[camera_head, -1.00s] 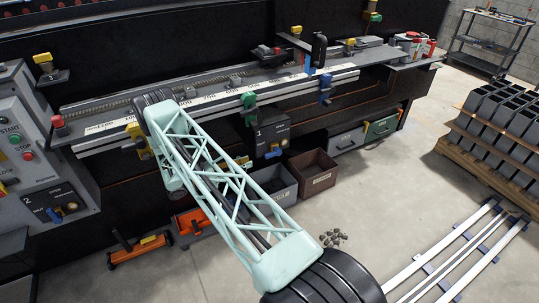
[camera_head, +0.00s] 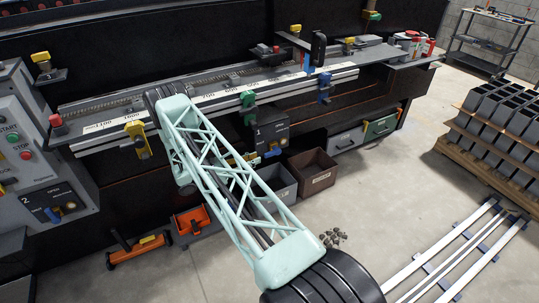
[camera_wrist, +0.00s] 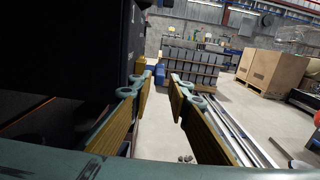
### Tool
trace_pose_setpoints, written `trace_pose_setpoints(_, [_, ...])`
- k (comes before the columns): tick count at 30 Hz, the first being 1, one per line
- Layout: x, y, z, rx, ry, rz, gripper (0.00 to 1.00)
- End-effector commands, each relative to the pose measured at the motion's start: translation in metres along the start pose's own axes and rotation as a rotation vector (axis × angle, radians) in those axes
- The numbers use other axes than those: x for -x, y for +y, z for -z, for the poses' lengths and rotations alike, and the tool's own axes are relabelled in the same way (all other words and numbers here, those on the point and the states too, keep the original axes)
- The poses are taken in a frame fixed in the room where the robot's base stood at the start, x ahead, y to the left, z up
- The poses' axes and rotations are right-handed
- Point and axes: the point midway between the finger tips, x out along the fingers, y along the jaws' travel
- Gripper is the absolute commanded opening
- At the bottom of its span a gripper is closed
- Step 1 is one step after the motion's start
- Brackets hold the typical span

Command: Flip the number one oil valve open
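The number 1 valve panel (camera_head: 271,134) is a dark box under the bench rail in the head view, right of my arm. A blue handle (camera_head: 272,153) shows at its lower part; whether the valve is open is too small to tell. In the head view my gripper is hidden beyond my arm.
A grey bin (camera_head: 275,182) and a brown bin (camera_head: 312,170) stand below the panel. A similar number 2 panel (camera_head: 52,203) is at the left. Green (camera_head: 248,103) and blue (camera_head: 324,88) clamps hang from the rail.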

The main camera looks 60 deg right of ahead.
Motion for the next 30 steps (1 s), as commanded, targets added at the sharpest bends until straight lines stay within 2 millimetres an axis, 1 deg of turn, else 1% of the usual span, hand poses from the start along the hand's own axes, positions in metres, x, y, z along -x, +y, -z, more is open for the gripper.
trace_pose_setpoints(3, [-0.016,0.0,0.001,0.0,0.0,0.001,0.17])
trace_pose_setpoints(9, [-0.041,-0.001,0.001,0.001,0.0,0.001,0.17])
trace_pose_setpoints(18, [-0.073,0.0,0.0,0.0,0.001,0.001,0.17])
trace_pose_setpoints(24, [-0.086,0.0,0.0,0.0,0.001,0.0,0.17])
trace_pose_setpoints(30, [-0.09,0.0,0.0,0.0,0.001,-0.001,0.17])
